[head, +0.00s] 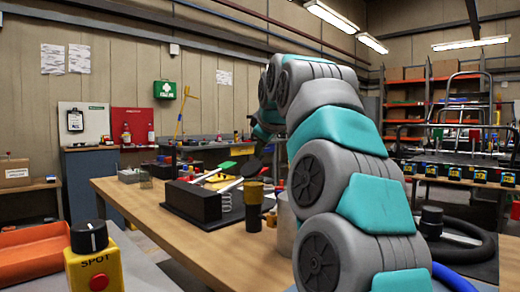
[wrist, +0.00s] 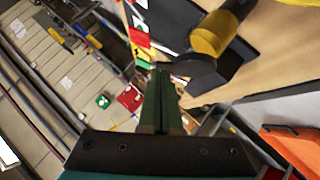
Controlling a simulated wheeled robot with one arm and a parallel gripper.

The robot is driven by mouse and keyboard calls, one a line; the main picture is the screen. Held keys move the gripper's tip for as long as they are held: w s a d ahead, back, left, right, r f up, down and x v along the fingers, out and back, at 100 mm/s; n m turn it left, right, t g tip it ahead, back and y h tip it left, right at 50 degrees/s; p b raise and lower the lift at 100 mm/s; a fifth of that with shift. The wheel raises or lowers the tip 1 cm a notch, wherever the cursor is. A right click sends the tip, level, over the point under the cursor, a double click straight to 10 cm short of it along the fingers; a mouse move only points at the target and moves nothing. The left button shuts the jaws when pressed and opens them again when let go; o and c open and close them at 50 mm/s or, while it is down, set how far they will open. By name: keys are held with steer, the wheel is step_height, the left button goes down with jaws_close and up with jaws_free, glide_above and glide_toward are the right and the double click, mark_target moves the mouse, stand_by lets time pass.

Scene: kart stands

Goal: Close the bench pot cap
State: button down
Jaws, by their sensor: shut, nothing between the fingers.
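The bench pot (head: 254,215) is a dark cylinder with a yellow upper band, standing on the wooden bench in the head view. It also shows at the top of the wrist view (wrist: 214,36), tilted by the camera angle. A dark, flat, rounded piece, which looks like its cap standing open (head: 251,168), rises above the rim in the head view. In the wrist view this dark piece (wrist: 195,78) lies beside my fingertips; I cannot tell whether they touch. My gripper (wrist: 160,72) is shut and empty.
A black block (head: 193,201) and a spring (head: 224,204) stand left of the pot on the bench (head: 150,222). A grey metal cylinder (head: 285,232) stands close on its right, partly behind my arm. A yellow control box (head: 93,268) is in the left foreground.

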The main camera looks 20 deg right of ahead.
steer(key=shift+w+d+f, duration=0.1)
steer(key=shift+d+f, duration=0.1)
steer(key=shift+d, duration=0.2)
steer(key=shift+w+d+f+p, duration=0.3)
steer(key=shift+d+f, duration=0.4)
steer(key=shift+f, duration=0.15)
steer(key=shift+w+d+f+p, duration=0.15)
steer(key=shift+w+d+f, duration=0.15)
steer(key=shift+d+f, duration=0.45)
steer(key=shift+a+f, duration=0.1)
steer(key=shift+f, duration=0.05)
